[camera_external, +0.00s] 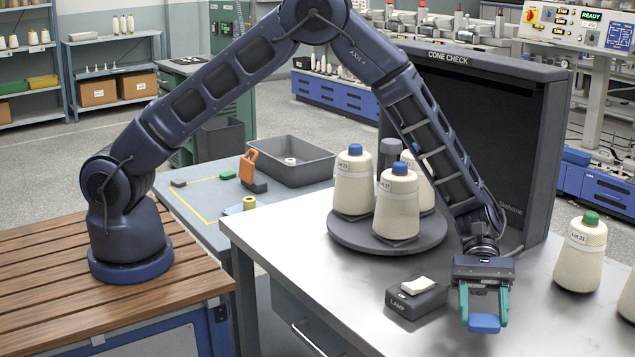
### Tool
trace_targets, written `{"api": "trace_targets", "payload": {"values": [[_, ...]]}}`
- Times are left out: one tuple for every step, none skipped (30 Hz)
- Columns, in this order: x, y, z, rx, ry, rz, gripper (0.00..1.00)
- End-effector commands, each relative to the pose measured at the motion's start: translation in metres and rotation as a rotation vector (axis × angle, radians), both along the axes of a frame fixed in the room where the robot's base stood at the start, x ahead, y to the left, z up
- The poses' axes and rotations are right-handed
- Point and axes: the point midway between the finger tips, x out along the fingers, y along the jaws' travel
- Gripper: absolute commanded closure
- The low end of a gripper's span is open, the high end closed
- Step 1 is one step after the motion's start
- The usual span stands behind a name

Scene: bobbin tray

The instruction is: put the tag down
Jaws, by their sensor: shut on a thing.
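My gripper (484,317) points down at the right front of the steel table (340,290). Its two teal fingers are shut on a small blue tag (484,324). The tag shows between and just below the fingertips. I cannot tell from this view whether the tag touches the table top.
A dark lamp switch box (416,305) stands just left of my gripper. Behind are several yarn cones on a round turntable (358,238) and a dark cone check booth (547,150). A green-topped cone (580,255) stands to the right.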

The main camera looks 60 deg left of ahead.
Motion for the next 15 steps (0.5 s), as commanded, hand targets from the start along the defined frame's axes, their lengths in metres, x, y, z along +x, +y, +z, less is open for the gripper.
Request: {"api": "trace_targets", "payload": {"values": [[0.000,0.000,-0.004,0.001,0.001,-0.001,0.70],[0.000,0.000,-0.006,0.001,0.001,-0.001,0.70],[0.000,0.000,-0.011,0.002,0.002,0.000,0.70],[0.000,0.000,-0.015,0.002,0.002,0.000,0.70],[-0.001,0.000,-0.020,0.003,0.003,0.001,0.70],[-0.001,0.000,-0.025,0.002,0.002,0.000,0.70],[-0.001,0.000,-0.030,0.002,0.002,0.000,0.70],[-0.001,0.000,-0.034,0.002,0.002,0.000,0.70],[-0.001,0.000,-0.038,0.002,0.001,0.000,0.70],[0.000,0.000,-0.040,0.002,0.001,0.000,0.70],[0.000,0.000,-0.041,0.002,0.000,-0.001,0.70],[0.000,0.000,-0.042,0.001,0.000,0.000,0.70],[0.000,0.000,-0.041,0.001,-0.001,0.000,0.70],[0.000,0.000,-0.041,0.001,-0.001,0.000,0.70],[0.000,0.000,-0.041,0.000,0.000,0.000,0.70]]}}
